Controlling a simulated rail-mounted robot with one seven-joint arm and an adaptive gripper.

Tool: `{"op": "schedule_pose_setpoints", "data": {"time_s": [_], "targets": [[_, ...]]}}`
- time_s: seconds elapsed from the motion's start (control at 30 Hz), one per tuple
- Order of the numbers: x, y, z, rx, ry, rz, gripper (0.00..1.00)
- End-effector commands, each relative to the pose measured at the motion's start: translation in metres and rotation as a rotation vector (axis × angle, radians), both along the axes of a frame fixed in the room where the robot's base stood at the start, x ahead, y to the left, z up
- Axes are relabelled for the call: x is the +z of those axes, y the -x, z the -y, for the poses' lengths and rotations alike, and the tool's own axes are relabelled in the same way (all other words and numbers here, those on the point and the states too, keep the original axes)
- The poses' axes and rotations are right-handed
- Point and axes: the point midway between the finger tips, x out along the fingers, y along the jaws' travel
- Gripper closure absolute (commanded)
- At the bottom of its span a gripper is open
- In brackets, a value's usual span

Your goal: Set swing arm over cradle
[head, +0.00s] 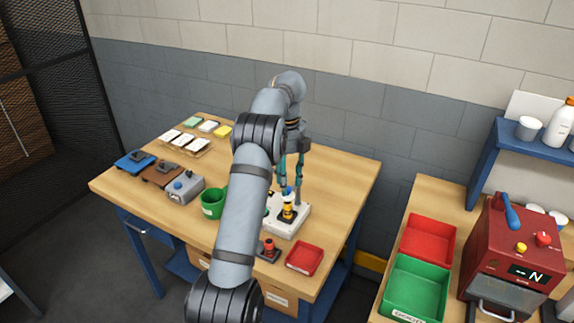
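A white fixture base (284,229) stands on the wooden table, partly hidden behind my arm. A yellow and black part (288,210) stands upright on it, with a small blue knob (288,190) above. A thin grey post (299,192) rises just right of these. I take these for the swing arm and cradle, but cannot tell which part is which at this size. My gripper (291,184) points down over the fixture, its teal fingers a little apart. The fingertips are close to the blue knob; I cannot tell whether they touch it.
A red tray (304,258) and a small red-topped part (268,250) are at the front. The table's right rear is clear. A red machine (515,245) stands at right.

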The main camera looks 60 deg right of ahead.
Motion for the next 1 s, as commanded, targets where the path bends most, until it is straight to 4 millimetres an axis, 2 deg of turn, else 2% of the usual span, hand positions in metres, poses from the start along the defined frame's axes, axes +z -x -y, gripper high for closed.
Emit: {"op": "schedule_pose_setpoints", "data": {"time_s": [0.27,0.4,0.7,1.0], "targets": [[0.063,0.001,0.002,-0.003,0.008,0.003,0.61],[0.086,0.001,0.001,-0.002,0.006,0.003,0.61],[0.103,0.002,0.001,0.001,0.001,-0.003,0.61],[0.107,0.0,0.0,-0.001,0.0,0.001,0.61]]}}
